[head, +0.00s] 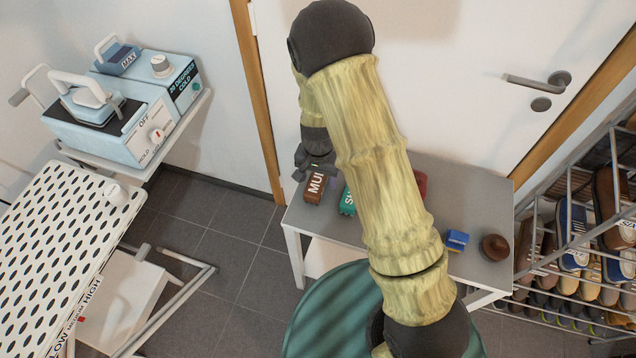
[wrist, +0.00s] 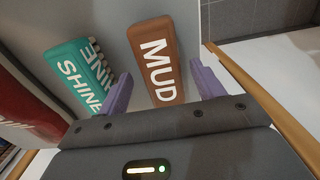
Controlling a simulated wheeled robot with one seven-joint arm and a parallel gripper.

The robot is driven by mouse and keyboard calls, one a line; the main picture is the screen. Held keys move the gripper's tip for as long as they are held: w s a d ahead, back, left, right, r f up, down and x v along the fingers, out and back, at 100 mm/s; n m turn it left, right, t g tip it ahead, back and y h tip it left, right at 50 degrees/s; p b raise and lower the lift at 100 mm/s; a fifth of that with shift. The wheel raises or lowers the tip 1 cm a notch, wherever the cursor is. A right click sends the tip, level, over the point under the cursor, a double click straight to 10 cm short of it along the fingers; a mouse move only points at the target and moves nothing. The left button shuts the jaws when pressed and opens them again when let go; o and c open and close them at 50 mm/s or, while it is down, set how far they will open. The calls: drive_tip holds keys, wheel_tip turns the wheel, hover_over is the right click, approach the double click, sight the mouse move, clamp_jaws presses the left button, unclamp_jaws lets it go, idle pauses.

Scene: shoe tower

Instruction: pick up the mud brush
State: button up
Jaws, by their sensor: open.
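The mud brush is a brown block with white MUD lettering (head: 315,188), lying on the grey table near its left end. In the wrist view the mud brush (wrist: 156,62) lies ahead of my gripper, between the lines of its two purple fingers. My gripper (wrist: 160,88) is open and empty. In the head view my gripper (head: 312,168) is small and partly dark against the door, just above and behind the mud brush. Whether a finger touches the brush I cannot tell. The bristle side of the brush is hidden.
A teal SHINE brush (wrist: 82,75) lies close to the left of the mud brush in the wrist view. A red item (wrist: 25,100) is further left. The grey table (head: 345,228) also holds a blue item (head: 457,240) and a brown round item (head: 495,247). A shoe rack (head: 560,250) stands right.

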sight(317, 180)
drive_tip(key=shift+f, duration=0.65)
drive_tip(key=shift+s+a+f, duration=0.15)
drive_tip(key=shift+a+f, duration=0.1)
drive_tip(key=shift+d, duration=0.1)
drive_tip(key=c, duration=1.2)
wheel_tip(317, 180, up, 10)
drive_tip(key=shift+r, duration=0.1)
